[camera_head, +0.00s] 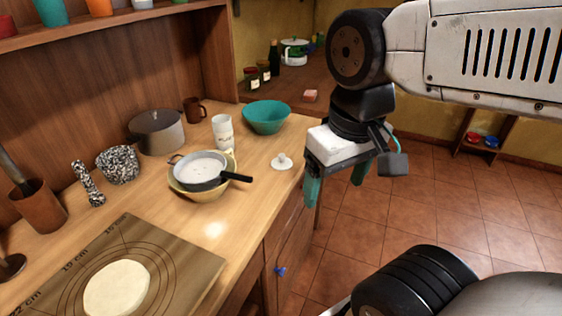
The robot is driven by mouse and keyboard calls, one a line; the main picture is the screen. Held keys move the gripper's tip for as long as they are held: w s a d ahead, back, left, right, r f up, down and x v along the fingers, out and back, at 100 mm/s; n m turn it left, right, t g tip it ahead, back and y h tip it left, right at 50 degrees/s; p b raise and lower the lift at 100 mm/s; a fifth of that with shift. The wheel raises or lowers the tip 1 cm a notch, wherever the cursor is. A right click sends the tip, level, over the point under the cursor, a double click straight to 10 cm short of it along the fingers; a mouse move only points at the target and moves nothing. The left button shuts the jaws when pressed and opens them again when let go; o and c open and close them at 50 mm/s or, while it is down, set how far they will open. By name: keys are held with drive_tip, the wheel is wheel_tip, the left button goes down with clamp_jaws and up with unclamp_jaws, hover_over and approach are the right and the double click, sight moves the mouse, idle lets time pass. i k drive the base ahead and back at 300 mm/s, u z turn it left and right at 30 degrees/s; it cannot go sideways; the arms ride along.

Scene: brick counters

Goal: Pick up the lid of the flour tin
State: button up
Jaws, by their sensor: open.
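A small white lid with a round knob (281,162) lies on the wooden counter near its right edge. It looks like the flour tin's lid. A white tin or cup with faint marks (222,133) stands upright behind the sieve, apart from the lid. It may be the flour tin; I cannot read its marks. My gripper (335,184) hangs to the right of the lid, beyond the counter edge and over the floor. Its teal-tipped fingers point down, apart, with nothing between them. The lid is in full view.
A sieve of white powder (202,167) rests on a yellow bowl, its black handle pointing toward the lid. A teal bowl (266,118) stands behind the lid. A grey lidded pot (157,131) is farther left. Dough on a marked mat (150,275) lies in front.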

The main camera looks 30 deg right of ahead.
sight(282, 163)
drive_tip(key=u, duration=0.05)
drive_tip(key=k, duration=1.1)
drive_tip(key=z, duration=0.65)
drive_tip(key=i, duration=1.2)
drive_tip(key=u, duration=0.6)
